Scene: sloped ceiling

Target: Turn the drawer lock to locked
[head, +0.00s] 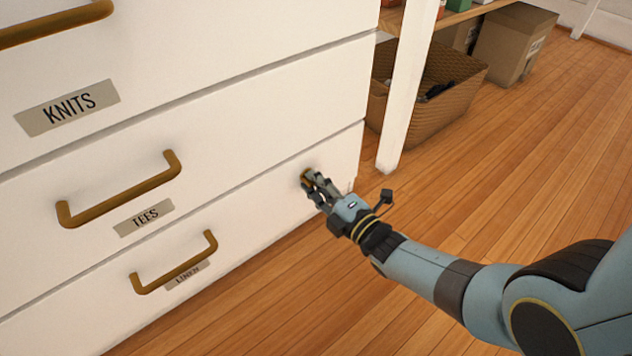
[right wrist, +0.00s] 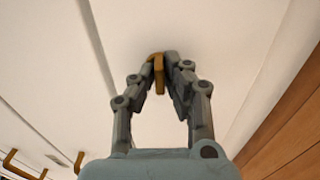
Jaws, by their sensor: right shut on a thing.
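The drawer lock is a small brass piece (head: 305,176) on the front of the bottom white drawer, labelled LINEN, near its right end. In the right wrist view its brass turn piece (right wrist: 158,74) stands out from the white front. My right gripper (head: 311,181) is at the lock, with its fingers shut on the turn piece. In the right wrist view the fingertips (right wrist: 159,70) press it from both sides. The fingers hide part of the lock, and no locked or unlocked marking can be made out. My left gripper is not in view.
The LINEN drawer's handle (head: 176,266) is to the left of the lock, and the TEES handle (head: 120,192) is above that. A white post (head: 405,90) and a wicker basket (head: 430,85) stand to the right. The wooden floor (head: 480,200) in front is clear.

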